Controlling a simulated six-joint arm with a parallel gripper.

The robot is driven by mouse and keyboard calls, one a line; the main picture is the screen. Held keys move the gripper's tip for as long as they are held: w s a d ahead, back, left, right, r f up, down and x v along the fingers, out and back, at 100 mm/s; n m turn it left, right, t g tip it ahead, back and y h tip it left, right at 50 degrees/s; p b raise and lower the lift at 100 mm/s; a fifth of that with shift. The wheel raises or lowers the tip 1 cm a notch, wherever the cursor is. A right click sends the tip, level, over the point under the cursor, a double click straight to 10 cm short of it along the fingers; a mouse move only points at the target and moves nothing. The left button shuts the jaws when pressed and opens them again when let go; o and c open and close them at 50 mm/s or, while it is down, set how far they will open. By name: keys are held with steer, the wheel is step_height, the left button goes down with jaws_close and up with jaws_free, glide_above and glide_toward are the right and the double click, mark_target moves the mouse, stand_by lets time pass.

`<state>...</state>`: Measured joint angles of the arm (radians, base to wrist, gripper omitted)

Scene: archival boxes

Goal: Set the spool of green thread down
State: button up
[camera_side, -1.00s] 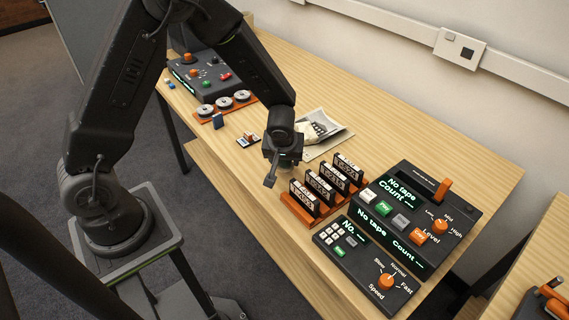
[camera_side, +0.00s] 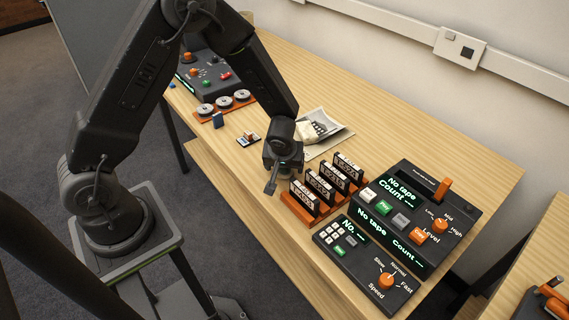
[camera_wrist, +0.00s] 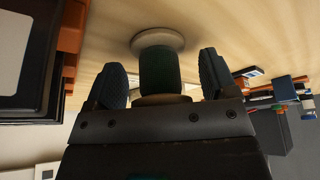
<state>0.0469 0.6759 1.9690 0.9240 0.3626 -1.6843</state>
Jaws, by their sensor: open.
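The spool of green thread (camera_wrist: 160,72) shows in the wrist view between my fingers. Its pale far flange (camera_wrist: 158,41) appears to rest on the wooden table. My gripper (camera_wrist: 162,78) is open, with a dark finger on each side of the spool and a visible gap on both sides. In the side view my gripper (camera_side: 272,184) is low over the table, just left of the orange cassette rack, and the spool cannot be made out there.
The orange rack (camera_side: 296,210) with several dark cassettes stands close to my gripper. Control panels (camera_side: 375,250) lie beyond it at the right. A photo sheet with a pale pouch (camera_side: 306,133) lies behind, and a small card (camera_side: 248,139) behind left. Bare tabletop (camera_side: 240,180) lies left.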

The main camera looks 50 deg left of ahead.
steer(key=shift+r, duration=0.15)
steer(key=s+d+r+m, duration=0.1)
steer(key=s+r, duration=0.3)
steer(key=r, duration=0.4)
steer(key=s+d+r+m+t+h, duration=0.1)
steer(key=s+r+m, duration=0.15)
steer(key=r, duration=0.45)
steer(key=s+d+r, duration=0.1)
steer(key=s+r, duration=0.4)
steer(key=r, duration=0.3)
steer(key=s+d+r+m+t+h, duration=0.1)
steer(key=s+d+r+m+h, duration=0.1)
steer(key=s+r+m, duration=0.3)
steer(key=s, duration=0.4)
